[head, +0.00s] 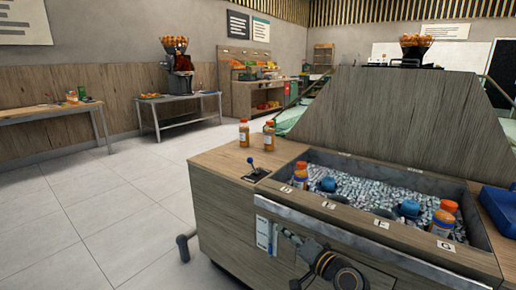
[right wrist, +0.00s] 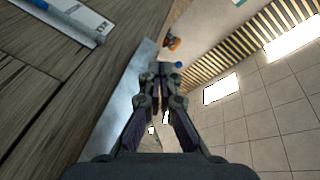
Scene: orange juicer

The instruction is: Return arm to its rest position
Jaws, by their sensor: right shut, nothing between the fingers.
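My right gripper (head: 288,236) is low in front of the wooden ice counter (head: 232,215), beside the white-and-blue card holder on its front. In the right wrist view its fingers (right wrist: 160,75) are together and hold nothing. The counter's front fills the left of that view, with the card holder (right wrist: 75,15) at top left. Part of my right arm (head: 340,270) shows at the bottom of the head view. My left gripper is not visible.
Two orange bottles (head: 244,133) stand on the counter top near a black lever (head: 253,167). Several bottles stand in the ice bin (head: 365,192). A blue tray (head: 500,210) is at right. Open tiled floor (head: 120,210) lies left. A juicer (head: 180,70) stands on a far table.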

